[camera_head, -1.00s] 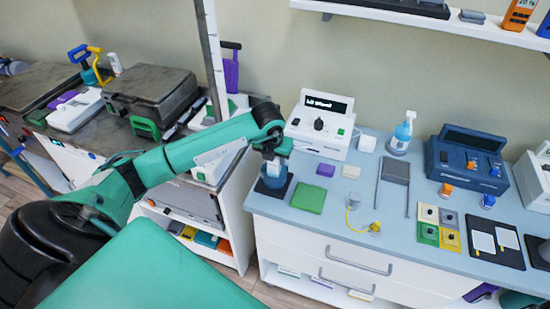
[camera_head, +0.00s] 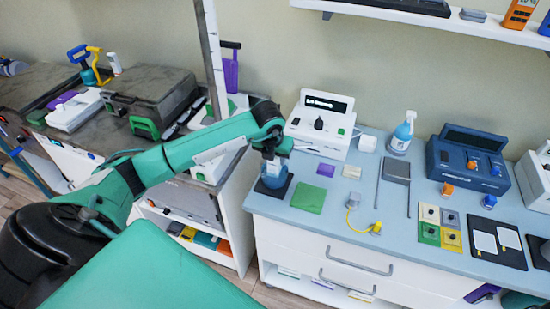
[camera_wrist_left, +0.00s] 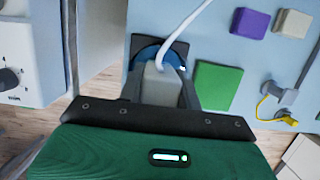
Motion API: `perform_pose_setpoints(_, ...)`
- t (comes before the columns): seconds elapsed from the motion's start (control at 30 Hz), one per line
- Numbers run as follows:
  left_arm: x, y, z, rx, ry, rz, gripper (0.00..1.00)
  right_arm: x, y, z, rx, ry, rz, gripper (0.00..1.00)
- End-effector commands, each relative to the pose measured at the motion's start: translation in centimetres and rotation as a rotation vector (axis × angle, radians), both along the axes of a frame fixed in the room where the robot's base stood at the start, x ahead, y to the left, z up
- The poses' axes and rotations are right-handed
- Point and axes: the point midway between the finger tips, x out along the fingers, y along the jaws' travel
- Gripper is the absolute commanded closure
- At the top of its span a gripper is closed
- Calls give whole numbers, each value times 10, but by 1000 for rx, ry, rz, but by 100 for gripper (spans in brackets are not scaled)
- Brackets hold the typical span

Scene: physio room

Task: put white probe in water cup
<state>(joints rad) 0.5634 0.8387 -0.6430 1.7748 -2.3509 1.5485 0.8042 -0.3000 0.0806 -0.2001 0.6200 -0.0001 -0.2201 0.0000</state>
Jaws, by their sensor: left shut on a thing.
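My left gripper (camera_head: 272,158) points down over the blue water cup (camera_head: 274,178), which stands on a dark square mat (camera_head: 262,189) at the left end of the counter. In the left wrist view the gripper (camera_wrist_left: 160,88) is shut on the white probe (camera_wrist_left: 161,84), whose white cable (camera_wrist_left: 185,27) runs up and to the right. The blue round rim of the cup (camera_wrist_left: 148,54) shows just behind the probe. The probe covers much of the cup, and I cannot tell how far its lower end is inside. My right gripper is not in view.
A green pad (camera_head: 308,198) lies just right of the cup. A white control box (camera_head: 319,124) stands behind. A yellow-corded connector (camera_head: 353,201), a grey plate with rods (camera_head: 396,170) and a spray bottle (camera_head: 402,134) are farther right. The counter's front edge is close to the cup.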

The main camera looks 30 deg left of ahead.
Motion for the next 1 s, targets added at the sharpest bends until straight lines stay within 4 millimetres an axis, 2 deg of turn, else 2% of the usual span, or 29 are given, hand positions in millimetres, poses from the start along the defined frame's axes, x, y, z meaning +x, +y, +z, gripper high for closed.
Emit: perform_pose_setpoints(1.0,0,0,-8,-1,-1,0,93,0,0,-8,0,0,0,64)
